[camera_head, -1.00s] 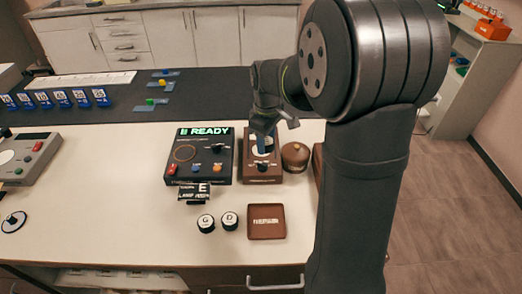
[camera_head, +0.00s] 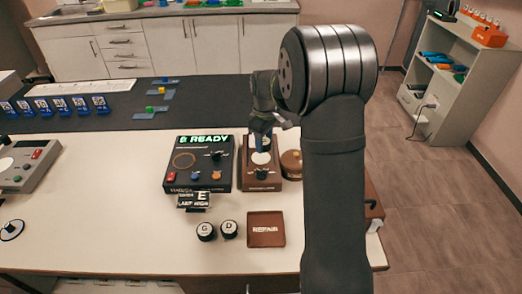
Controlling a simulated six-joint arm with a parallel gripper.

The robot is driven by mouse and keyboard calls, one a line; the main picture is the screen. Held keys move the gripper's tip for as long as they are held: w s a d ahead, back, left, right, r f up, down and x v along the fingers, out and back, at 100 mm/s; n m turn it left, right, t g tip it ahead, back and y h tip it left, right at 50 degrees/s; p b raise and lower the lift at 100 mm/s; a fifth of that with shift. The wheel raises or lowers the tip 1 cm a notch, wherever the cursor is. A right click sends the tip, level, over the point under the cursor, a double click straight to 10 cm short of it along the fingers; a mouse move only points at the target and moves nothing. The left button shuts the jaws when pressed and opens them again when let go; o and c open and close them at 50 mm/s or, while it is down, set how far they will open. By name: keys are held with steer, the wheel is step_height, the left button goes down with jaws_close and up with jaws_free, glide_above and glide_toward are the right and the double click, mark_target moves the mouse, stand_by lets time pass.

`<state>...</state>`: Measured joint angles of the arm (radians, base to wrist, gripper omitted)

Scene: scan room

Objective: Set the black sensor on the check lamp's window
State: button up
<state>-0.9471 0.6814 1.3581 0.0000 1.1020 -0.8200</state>
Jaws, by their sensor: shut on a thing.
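The check lamp (camera_head: 247,184) is a brown box standing to the right of the READY unit. A pale round patch (camera_head: 261,158) shows on its top, with a dark knob-like part in front. My gripper (camera_head: 264,147) points down over the back half of the lamp, its bluish fingers close above the pale patch. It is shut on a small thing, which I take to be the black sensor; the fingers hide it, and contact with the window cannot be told. Two black round pucks with white tops, marked G (camera_head: 206,231) and D (camera_head: 229,229), stand on the table in front.
A round brown pot (camera_head: 291,163) stands right beside the lamp. A brown tray (camera_head: 266,229) lies in front. The left-middle table is clear.

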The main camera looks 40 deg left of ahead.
mark_target(261, 157)
steer(key=shift+s+a+f, duration=0.2)
steer(key=shift+a+f, duration=0.2)
steer(key=shift+a, duration=0.1)
steer(key=shift+f, duration=1.95)
steer(key=shift+f, duration=0.15)
steer(key=o, duration=1)
step_height(261, 157, up, 12)
steer(key=shift+r, duration=0.2)
